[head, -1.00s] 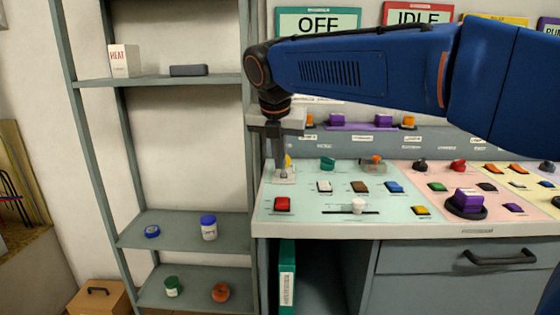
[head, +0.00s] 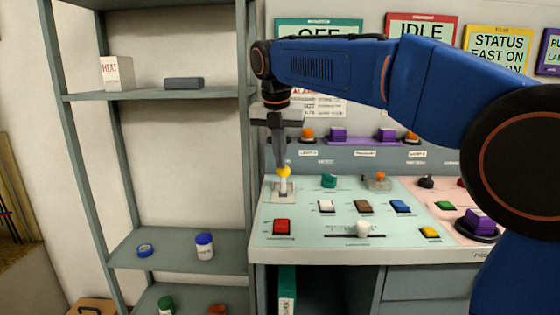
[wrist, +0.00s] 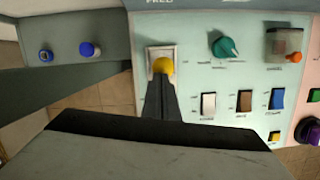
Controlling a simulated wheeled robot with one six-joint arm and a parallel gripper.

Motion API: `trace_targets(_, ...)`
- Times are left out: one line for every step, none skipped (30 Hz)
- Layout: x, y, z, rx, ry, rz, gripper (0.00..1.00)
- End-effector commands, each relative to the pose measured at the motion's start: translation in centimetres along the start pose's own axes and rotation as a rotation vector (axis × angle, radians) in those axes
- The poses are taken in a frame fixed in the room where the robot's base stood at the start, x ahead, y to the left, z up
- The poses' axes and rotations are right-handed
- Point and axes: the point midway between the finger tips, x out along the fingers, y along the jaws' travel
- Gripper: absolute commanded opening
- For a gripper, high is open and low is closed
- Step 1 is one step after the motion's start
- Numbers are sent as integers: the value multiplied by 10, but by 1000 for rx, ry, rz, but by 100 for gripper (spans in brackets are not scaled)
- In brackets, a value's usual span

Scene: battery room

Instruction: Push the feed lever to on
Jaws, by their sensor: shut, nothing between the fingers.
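The feed lever has a yellow ball knob (head: 284,172) on a pale stem rising from a light plate at the panel's left edge. The wrist view shows the knob (wrist: 163,66) over its square plate, below a partly cut-off label. My gripper (head: 280,165) is shut and empty, pointing down, with its fingertips right at the knob. In the wrist view the dark fingers (wrist: 160,92) end just below the knob. I cannot tell whether they touch it. The lever's on and off marks are not readable.
A teal knob (head: 328,181), a red button (head: 281,227), a white slider (head: 363,228) and several coloured switches share the panel. A grey shelf rack (head: 180,95) stands close on the left. Signs hang on the wall behind.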

Motion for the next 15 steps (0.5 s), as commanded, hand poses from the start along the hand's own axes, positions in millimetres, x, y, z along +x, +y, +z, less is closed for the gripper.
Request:
trace_targets(2,0,4,1,0,-1,0)
trace_targets(2,1,5,1,-1,-1,0)
trace_targets(3,1,7,1,-1,-1,0)
trace_targets(3,1,8,1,-1,-1,0)
trace_targets(4,1,9,1,-1,-1,0)
trace_targets(4,2,10,1,-1,-1,0)
trace_targets(5,2,11,1,-1,-1,0)
trace_targets(5,2,12,1,-1,-1,0)
trace_targets(6,2,12,1,-1,-2,0)
trace_targets(6,2,13,1,-1,-2,0)
trace_targets(7,2,13,1,-1,-2,0)
trace_targets(7,2,14,1,0,-2,0)
trace_targets(8,2,14,1,0,-3,0)
trace_targets(8,2,14,1,0,-3,0)
trace_targets(8,2,14,1,0,-3,0)
